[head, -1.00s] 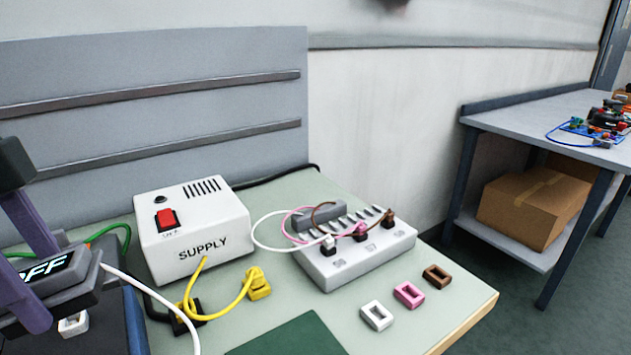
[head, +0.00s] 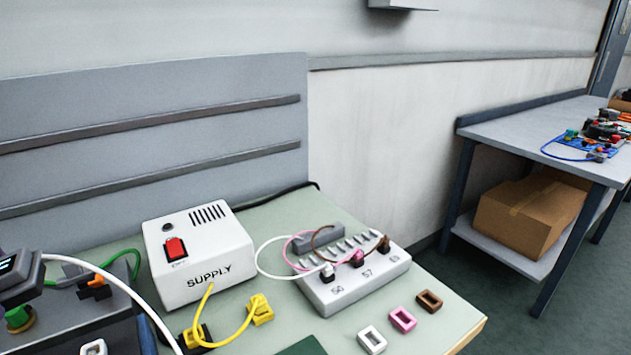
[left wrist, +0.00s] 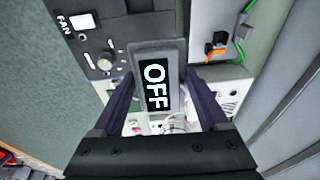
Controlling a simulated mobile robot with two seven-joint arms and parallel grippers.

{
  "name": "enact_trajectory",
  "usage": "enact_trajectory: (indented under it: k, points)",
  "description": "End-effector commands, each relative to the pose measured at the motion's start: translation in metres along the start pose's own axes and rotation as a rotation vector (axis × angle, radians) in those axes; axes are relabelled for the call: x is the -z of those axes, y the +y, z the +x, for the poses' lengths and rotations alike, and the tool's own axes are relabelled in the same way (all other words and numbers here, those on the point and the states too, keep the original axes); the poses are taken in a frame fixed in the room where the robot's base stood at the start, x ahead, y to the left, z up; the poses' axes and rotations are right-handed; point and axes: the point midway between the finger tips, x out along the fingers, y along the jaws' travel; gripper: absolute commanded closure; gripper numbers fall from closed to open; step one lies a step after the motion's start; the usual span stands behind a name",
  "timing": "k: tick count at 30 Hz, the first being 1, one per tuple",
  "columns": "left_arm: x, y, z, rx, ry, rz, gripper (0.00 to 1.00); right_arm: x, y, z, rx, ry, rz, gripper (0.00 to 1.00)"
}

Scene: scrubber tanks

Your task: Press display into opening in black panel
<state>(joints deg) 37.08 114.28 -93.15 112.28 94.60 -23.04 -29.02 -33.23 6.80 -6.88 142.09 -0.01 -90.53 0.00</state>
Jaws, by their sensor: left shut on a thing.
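The display (left wrist: 157,88) is a grey-framed block with a black screen reading OFF. My left gripper (left wrist: 160,80) is shut on it, with a purple finger on each side. The black panel (left wrist: 85,42) shows in the left wrist view, with a FAN label, a white square and a round knob. The display overlaps the panel's right side there. I cannot make out the opening or whether the display touches the panel. In the head view the display (head: 18,272) is cut by the left edge and the left gripper is out of frame. My right gripper is not in view.
A white supply box (head: 200,255) with a red switch stands on the bench. A white cable (head: 110,280) arcs near the display. A grey socket block (head: 350,280) stands to the right, with white, pink and brown frames (head: 402,319) lying in front. A second table (head: 530,125) stands at right.

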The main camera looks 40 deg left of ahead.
Motion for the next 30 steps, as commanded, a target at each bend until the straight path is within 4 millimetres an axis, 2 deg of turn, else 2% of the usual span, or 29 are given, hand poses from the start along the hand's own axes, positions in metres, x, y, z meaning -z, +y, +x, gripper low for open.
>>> enact_trajectory:
  k: [1,17,24,30]
  points:
    - [-0.07,0.024,-0.001,-0.067,-0.196,-0.01,0.79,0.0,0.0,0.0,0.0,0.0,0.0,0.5]
    - [-0.07,0.024,0.0,-0.068,-0.199,-0.01,0.79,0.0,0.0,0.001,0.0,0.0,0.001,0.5]
    - [-0.075,0.026,0.028,-0.1,-0.301,-0.012,0.79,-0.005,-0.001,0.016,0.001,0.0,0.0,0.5]
    - [-0.076,0.026,0.041,-0.118,-0.363,-0.016,0.79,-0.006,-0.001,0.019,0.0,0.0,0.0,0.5]
